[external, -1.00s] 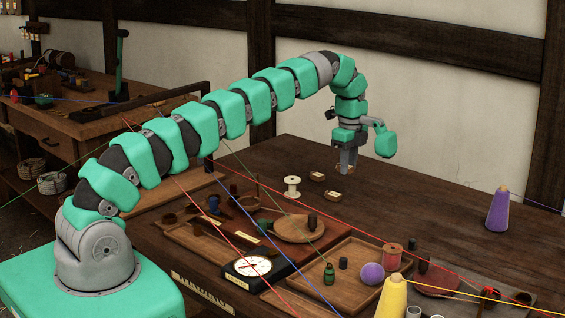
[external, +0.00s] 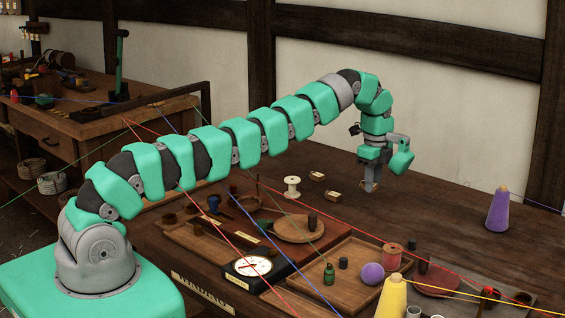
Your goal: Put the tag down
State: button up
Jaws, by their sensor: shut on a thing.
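My gripper (external: 370,187) points down over the dark wooden table (external: 445,215), right of the white spool. It is shut on a small tan tag (external: 376,187), which shows only partly between the fingertips. The tag is at or just above the tabletop; I cannot tell whether it touches. Two similar small tan pieces (external: 317,176) (external: 333,195) lie on the table to the left of my gripper.
A white spool (external: 292,187) stands at the left. A purple cone (external: 498,210) stands at the right. Trays (external: 325,297), a dial (external: 247,267) and a yellow cone (external: 392,297) fill the front. Taut coloured lines cross the foreground.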

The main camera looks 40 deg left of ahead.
jog(key=shift+f, duration=3.35)
jog(key=o, duration=0.9)
jog(key=shift+o, duration=0.2)
notch_tip(320, 180, up, 7)
jog(key=shift+f, duration=0.1)
notch_tip(320, 180, up, 5)
jog(key=p, duration=0.5)
send_over(371, 212)
jog(key=shift+r, duration=0.2)
